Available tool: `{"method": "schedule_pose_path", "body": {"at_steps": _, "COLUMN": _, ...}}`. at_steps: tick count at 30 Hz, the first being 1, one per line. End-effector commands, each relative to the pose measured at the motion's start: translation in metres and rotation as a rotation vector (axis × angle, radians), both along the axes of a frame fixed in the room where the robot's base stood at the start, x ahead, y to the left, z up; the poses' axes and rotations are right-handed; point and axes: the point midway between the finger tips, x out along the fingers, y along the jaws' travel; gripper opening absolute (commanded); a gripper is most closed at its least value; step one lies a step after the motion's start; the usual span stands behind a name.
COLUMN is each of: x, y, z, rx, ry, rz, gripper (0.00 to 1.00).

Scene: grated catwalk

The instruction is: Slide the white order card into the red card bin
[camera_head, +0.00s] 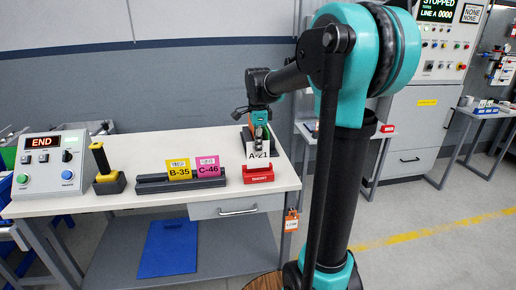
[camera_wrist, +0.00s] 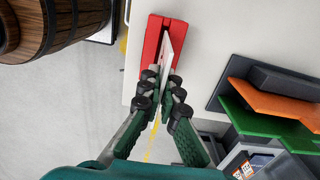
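The white order card (camera_head: 258,151), marked A-21, stands upright at the right end of the table. My gripper (camera_head: 261,132) is shut on it from above; in the wrist view the card (camera_wrist: 166,50) shows edge-on between the fingertips (camera_wrist: 164,84). The red card bin (camera_head: 258,178) sits on the table near the front right corner. The card is over or just behind the bin in the head view, and lines up along the bin (camera_wrist: 152,44) in the wrist view. I cannot tell whether its lower edge is inside the slot.
A dark rack (camera_head: 153,184) left of the bin holds a yellow B-35 card (camera_head: 179,170) and a pink C-46 card (camera_head: 208,167). A yellow-handled stamp (camera_head: 103,167) and a control box (camera_head: 46,168) stand farther left. A barrel (camera_wrist: 55,25) is beside the table.

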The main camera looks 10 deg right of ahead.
Motion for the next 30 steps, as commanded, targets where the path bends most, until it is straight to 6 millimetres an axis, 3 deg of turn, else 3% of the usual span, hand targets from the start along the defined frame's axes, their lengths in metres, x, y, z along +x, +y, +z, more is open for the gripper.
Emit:
{"method": "schedule_pose_path", "body": {"at_steps": 13, "x": 0.000, "y": 0.000, "z": -0.001, "rx": 0.000, "ry": 0.000, "rz": 0.000, "gripper": 0.00}}
{"method": "schedule_pose_path", "body": {"at_steps": 30, "x": 0.000, "y": 0.000, "z": -0.021, "rx": 0.000, "ry": 0.000, "rz": 0.000, "gripper": 0.00}}
